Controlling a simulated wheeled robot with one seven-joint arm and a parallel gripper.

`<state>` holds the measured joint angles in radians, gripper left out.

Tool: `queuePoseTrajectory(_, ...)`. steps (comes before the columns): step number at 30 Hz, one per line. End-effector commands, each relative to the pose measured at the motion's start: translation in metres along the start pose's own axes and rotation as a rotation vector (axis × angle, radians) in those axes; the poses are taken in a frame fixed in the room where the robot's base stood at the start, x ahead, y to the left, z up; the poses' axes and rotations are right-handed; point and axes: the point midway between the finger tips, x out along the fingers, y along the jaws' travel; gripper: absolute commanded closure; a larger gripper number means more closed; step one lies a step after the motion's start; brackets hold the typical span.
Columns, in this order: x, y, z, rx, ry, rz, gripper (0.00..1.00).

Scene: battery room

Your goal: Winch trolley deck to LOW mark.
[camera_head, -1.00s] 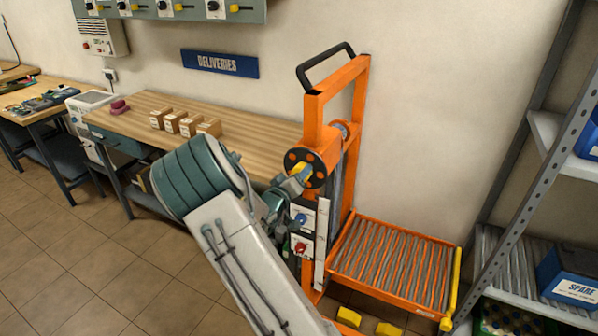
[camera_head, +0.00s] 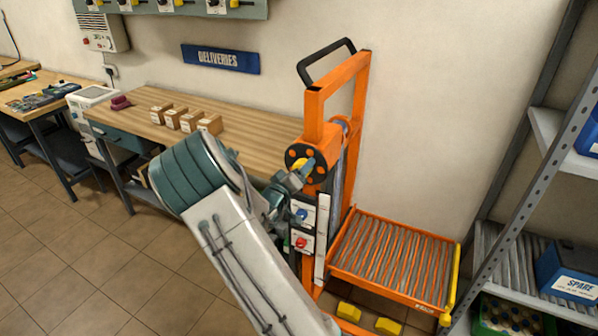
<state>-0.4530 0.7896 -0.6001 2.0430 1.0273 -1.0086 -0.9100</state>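The orange winch trolley (camera_head: 313,106) stands upright against the wall, with a black push handle at its top. Its roller deck (camera_head: 392,262) sticks out to the right, low above the floor. The winch wheel (camera_head: 296,153) is a dark disc with orange spots on the mast, and a yellow part (camera_head: 301,165) shows at its middle.
Blue and red controls (camera_head: 302,228) sit on the mast below the wheel. Yellow blocks (camera_head: 348,312) lie on the floor under the deck. A grey shelf rack (camera_head: 505,185) stands close on the right. A wooden bench (camera_head: 250,128) with small boxes is behind my arm.

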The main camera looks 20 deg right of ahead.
Motion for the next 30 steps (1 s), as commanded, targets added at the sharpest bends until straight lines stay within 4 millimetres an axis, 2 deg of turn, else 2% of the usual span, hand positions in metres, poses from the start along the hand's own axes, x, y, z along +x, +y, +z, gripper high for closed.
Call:
queuePoseTrajectory(4, -0.005, 0.000, 0.000, 0.001, 0.000, 0.000, 0.30)
queuePoseTrajectory(8, -0.023, -0.002, 0.000, 0.002, 0.001, -0.003, 0.30)
queuePoseTrajectory(15, -0.078, -0.003, 0.000, 0.001, 0.003, -0.005, 0.30)
queuePoseTrajectory(21, -0.117, -0.001, 0.000, 0.000, 0.002, -0.003, 0.30)
queuePoseTrajectory(25, -0.132, -0.001, 0.000, 0.001, 0.001, -0.001, 0.30)
queuePoseTrajectory(30, -0.139, -0.001, 0.000, 0.000, 0.000, -0.001, 0.30)
